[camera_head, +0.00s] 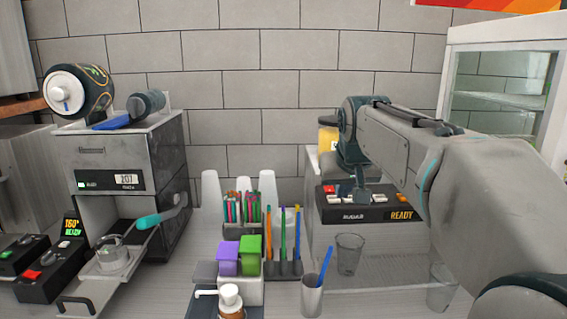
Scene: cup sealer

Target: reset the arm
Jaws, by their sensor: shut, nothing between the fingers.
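My arm (450,175) reaches in from the lower right and bends down at its wrist, in front of the right-hand machine. My gripper (365,196) points down and is shut and empty, small in the view against the panel (352,215) with coloured buttons and a lit "READY" sign. The machine (313,185) is partly hidden behind my arm. A clear cup (348,254) stands below my gripper, apart from it.
A grey cup (312,297) with a blue straw, a pump bottle (230,298), purple and green boxes (239,256) and straw holders (285,268) fill the middle counter. A coffee machine (120,160) stands left, with a teal-handled tool (150,221). A glass cabinet (500,85) is at right.

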